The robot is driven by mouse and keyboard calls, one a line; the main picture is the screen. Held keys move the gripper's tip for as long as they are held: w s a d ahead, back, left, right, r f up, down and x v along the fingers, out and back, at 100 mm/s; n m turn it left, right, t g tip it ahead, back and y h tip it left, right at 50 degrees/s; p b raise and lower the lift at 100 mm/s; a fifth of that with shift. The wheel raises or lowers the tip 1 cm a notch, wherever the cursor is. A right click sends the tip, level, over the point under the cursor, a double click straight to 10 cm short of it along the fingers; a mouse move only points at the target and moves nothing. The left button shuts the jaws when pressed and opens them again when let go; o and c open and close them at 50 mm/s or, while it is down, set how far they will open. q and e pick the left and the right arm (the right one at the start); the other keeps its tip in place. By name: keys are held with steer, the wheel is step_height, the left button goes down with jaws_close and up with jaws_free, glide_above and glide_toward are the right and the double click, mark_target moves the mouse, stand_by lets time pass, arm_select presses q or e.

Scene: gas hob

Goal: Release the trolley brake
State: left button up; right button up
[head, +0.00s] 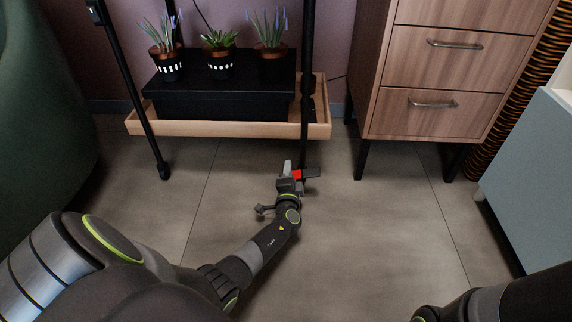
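The trolley has thin black posts and a light wooden bottom shelf (230,129). A small red piece (296,174), which looks like the brake lever, shows at the foot of its right front post. A dark part lies just right of the red piece; I cannot tell if it is the caster or a finger. My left gripper (288,171) reaches in from the lower left and is right at the red piece, overlapping it in the view. Whether its fingers touch or grip it is too small to tell. My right arm shows at the lower right edge; its gripper is out of view.
A black box (220,100) on the shelf carries three potted plants (219,64). A wooden drawer cabinet (435,75) on dark legs stands right of the trolley. A blue-grey cabinet (535,165) is at the far right, a green rounded form (40,120) at the left. The tiled floor between is clear.

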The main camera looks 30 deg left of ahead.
arm_select(q)
steer(key=shift+w, duration=0.15)
jaws_close()
steer(key=shift+r, duration=0.1)
steer(key=shift+d+r+m, duration=0.1)
steer(key=shift+r+m, duration=0.2)
steer(key=shift+m, duration=0.65)
steer(key=shift+a+r+m, duration=0.1)
steer(key=shift+r+m, duration=0.2)
steer(key=shift+m, duration=0.7)
steer(key=shift+d+r+m, duration=0.1)
steer(key=shift+r+m, duration=0.2)
steer(key=shift+m, duration=0.65)
jaws_free()
